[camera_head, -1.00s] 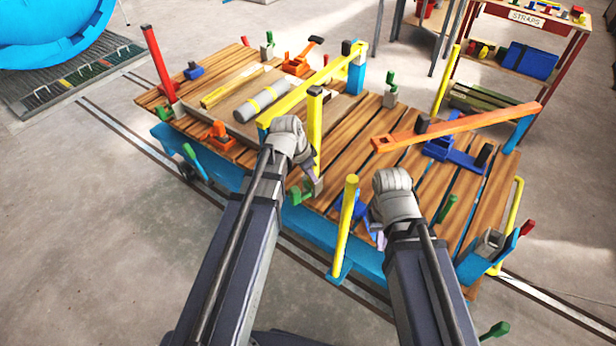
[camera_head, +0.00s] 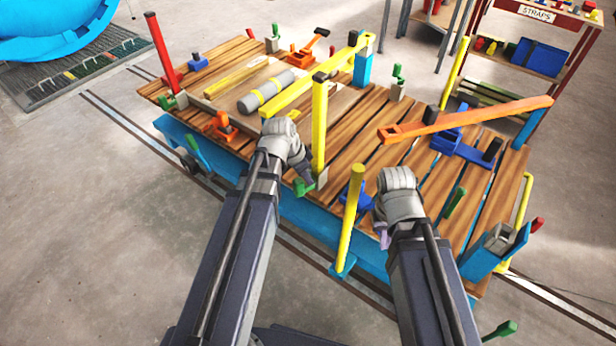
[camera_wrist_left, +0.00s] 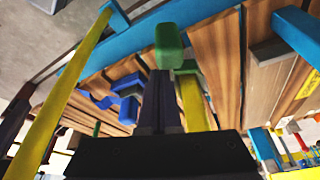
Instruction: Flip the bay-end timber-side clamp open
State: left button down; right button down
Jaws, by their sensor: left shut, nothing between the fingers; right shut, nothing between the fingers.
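Several clamps stand on the plank deck (camera_head: 345,150) of the blue-framed cart. An orange clamp (camera_head: 222,125) is near the left front edge, another (camera_head: 307,45) at the back. Blue clamps lie at the right (camera_head: 462,147) and near the front post (camera_head: 366,196). I cannot tell which is bay-end timber-side. My left gripper (camera_head: 306,172) is shut and empty, just above a green handle (camera_head: 304,187) at the front edge. In the left wrist view its shut fingers (camera_wrist_left: 158,100) point at a green block (camera_wrist_left: 168,45). My right gripper (camera_head: 384,238) is shut by the front edge, partly hidden by its wrist.
Yellow posts rise beside my left gripper (camera_head: 319,125) and between my arms (camera_head: 350,220). An orange bar (camera_head: 465,120) spans the right deck above the planks. A grey cylinder with yellow bands (camera_head: 273,92) lies at the left. The floor (camera_head: 90,240) at front left is clear.

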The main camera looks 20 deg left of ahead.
aim_at(296, 178)
pick_arm(q)
jog(key=shift+a+m, duration=0.25)
jog(key=shift+m, duration=0.05)
jog(key=shift+s+a+m+g, duration=0.1)
jog(key=shift+a+m+g, duration=0.25)
jog(key=shift+m, duration=0.25)
jog(key=a+m, duration=0.1)
jog(key=m, duration=0.1)
jog(key=a+m+g+h, duration=0.1)
jog(key=m, duration=0.1)
jog(key=shift+a, duration=0.95)
jog(key=shift+w+a, duration=0.15)
jog(key=shift+w, duration=0.05)
